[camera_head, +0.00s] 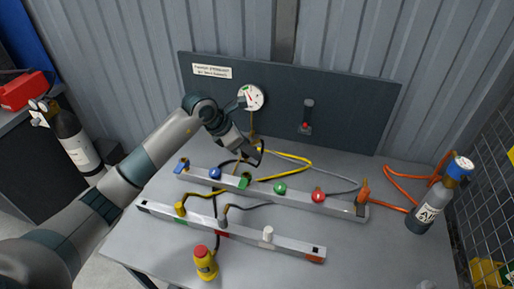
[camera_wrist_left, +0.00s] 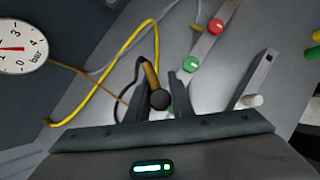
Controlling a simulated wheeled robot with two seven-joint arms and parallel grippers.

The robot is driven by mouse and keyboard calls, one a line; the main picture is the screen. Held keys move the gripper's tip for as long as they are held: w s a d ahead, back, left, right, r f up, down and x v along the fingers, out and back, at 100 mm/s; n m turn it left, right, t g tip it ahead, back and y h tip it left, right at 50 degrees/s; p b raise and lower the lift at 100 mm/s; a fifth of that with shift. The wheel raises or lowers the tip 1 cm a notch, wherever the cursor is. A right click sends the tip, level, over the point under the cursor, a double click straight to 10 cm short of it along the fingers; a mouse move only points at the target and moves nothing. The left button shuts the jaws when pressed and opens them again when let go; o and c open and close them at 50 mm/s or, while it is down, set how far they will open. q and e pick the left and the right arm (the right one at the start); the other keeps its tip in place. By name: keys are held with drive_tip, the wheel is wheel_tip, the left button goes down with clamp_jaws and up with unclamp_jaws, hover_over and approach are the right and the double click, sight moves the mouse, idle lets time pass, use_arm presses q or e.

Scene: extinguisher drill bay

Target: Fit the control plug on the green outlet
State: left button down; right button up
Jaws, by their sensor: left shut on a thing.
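My left gripper (camera_head: 257,152) is above the back of the rear rail (camera_head: 335,206), left of the round green outlet (camera_head: 280,188). In the left wrist view my left gripper (camera_wrist_left: 158,102) is shut on a plug with a black round end (camera_wrist_left: 159,99) and a brass-yellow stem; I take it to be the control plug. The plug is apart from the round green outlet (camera_wrist_left: 191,65), which shows beyond the right finger. The rail also carries a blue outlet (camera_head: 215,173) and a red outlet (camera_head: 318,196). My right gripper is not in view.
The front rail (camera_head: 290,243) holds yellow, grey and white plugs. A yellow-red device (camera_head: 205,263) stands before it. A gas bottle (camera_head: 429,205) stands at right. Yellow, grey and orange hoses cross the table. A gauge (camera_head: 250,97) is on the back panel.

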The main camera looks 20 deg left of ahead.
use_arm(q)
drive_tip(key=shift+s+a, duration=0.15)
drive_tip(key=shift+f+b, duration=0.8)
drive_tip(key=shift+f, duration=1.1)
drive_tip(key=shift+f+b, duration=0.25)
drive_tip(key=shift+b, duration=0.4)
idle(0.9)
drive_tip(key=shift+f+b, duration=1.05)
drive_tip(key=shift+f, duration=0.2)
idle(1.0)
